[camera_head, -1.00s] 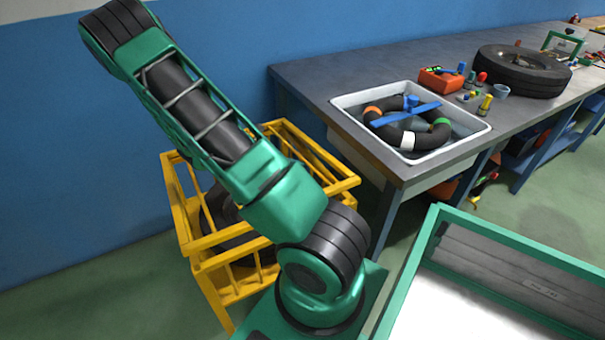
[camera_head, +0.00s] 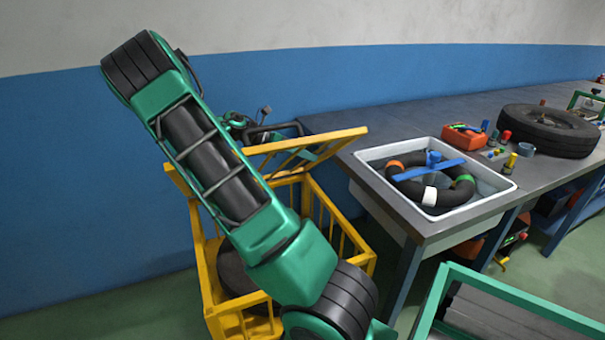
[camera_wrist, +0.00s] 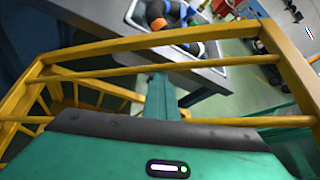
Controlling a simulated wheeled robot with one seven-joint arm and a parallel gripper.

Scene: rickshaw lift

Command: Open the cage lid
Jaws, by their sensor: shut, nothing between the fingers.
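The yellow cage (camera_head: 209,267) stands on the floor beside the workbench, partly hidden behind my arm in the head view. Its barred lid (camera_head: 317,141) is raised and tilted, its right end up above the cage rim. In the wrist view the lid's yellow bars (camera_wrist: 200,65) cross the picture close in front of my gripper (camera_wrist: 162,88). The gripper is shut with nothing between its fingers, and its green tip reaches in among the lid bars. Whether it touches a bar is unclear. A dark tyre (camera_head: 235,270) lies inside the cage.
The grey workbench (camera_head: 330,122) is right of the cage. On it are a white basin (camera_head: 497,199) with a dark ring, a red box (camera_head: 463,137) and a tyre (camera_head: 548,131). A blue and white wall (camera_head: 60,180) is behind the cage.

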